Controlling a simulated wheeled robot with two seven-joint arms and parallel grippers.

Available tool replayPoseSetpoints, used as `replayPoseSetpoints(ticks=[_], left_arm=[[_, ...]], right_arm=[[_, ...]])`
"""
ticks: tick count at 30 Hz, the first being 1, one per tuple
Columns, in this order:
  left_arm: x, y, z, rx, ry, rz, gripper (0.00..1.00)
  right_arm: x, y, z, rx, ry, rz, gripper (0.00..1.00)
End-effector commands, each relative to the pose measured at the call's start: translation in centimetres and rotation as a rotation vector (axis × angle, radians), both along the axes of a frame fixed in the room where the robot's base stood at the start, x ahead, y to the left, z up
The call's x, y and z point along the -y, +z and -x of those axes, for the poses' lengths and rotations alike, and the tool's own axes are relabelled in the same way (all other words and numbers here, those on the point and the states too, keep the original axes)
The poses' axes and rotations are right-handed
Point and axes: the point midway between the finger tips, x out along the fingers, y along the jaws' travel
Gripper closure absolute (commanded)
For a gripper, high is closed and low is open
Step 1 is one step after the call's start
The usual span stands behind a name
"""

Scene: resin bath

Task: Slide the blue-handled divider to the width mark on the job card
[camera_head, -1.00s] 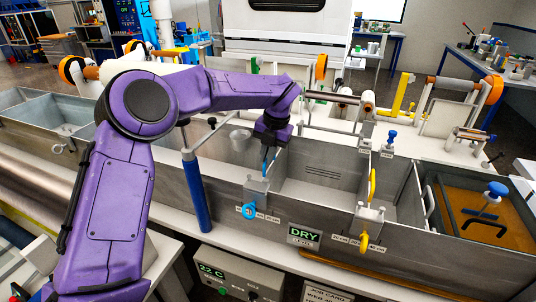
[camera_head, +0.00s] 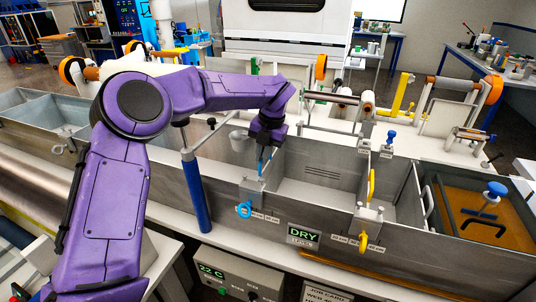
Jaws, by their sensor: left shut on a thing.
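The blue-handled divider (camera_head: 252,191) stands across the metal bath, with its blue clamp knob (camera_head: 244,210) on the front rim. My left gripper (camera_head: 264,151) is over the bath, pointing down and shut on the divider's blue handle (camera_head: 261,166); the jaws partly hide the handle. Small width labels (camera_head: 265,217) show on the rim just right of the blue knob, too small to read surely. The job card (camera_head: 327,294) is at the bottom edge, cut off, and its width mark is not visible. My right gripper is not in view.
A yellow-handled divider (camera_head: 369,213) stands further right, with open bath between the two. A DRY sign (camera_head: 303,237) hangs on the bath's front. A blue post (camera_head: 196,192) rises left of the blue divider. Amber liquid (camera_head: 475,213) fills the right end.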

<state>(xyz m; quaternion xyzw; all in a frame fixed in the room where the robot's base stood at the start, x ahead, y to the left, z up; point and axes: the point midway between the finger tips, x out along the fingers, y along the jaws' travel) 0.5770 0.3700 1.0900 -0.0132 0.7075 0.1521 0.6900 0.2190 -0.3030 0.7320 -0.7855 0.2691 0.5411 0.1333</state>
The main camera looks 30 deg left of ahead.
Motion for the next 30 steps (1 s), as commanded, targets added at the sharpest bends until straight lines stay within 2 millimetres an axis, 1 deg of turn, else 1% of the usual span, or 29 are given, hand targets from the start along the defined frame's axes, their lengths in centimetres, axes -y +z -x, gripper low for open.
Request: replayPoseSetpoints(ticks=[1, 3, 6, 9, 16, 17, 18, 19, 27, 30], left_arm=[[-1.1, 0.3, 0.2, 0.002, 0.004, 0.002, 1.00], [-2.4, 0.3, 0.5, 0.003, 0.004, 0.002, 1.00], [-3.6, 0.3, 0.8, 0.004, 0.002, 0.001, 1.00], [-4.1, 0.2, 0.9, 0.004, 0.001, -0.003, 1.00], [-4.3, 0.2, 1.0, 0.005, 0.002, -0.005, 1.00], [-4.3, 0.2, 0.9, 0.005, 0.002, -0.005, 0.80], [-4.3, 0.2, 0.9, 0.004, 0.002, -0.005, 0.67], [-4.2, 0.2, 0.9, 0.005, 0.002, -0.004, 0.64], [-3.9, 0.2, 0.8, 0.003, -0.002, -0.003, 0.64], [-3.7, 1.0, 0.7, 0.004, -0.001, -0.003, 0.64]], right_arm=[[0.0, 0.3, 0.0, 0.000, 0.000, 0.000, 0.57], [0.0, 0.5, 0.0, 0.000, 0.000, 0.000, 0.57], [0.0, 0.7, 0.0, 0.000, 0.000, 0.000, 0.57], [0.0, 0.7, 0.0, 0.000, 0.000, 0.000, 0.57], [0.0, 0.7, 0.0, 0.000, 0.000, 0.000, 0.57], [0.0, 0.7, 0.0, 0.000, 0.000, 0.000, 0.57], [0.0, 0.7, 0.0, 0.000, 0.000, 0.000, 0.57], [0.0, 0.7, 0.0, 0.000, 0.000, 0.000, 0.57], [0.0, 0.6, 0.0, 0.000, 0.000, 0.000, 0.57], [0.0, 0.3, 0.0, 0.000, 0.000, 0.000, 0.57]])
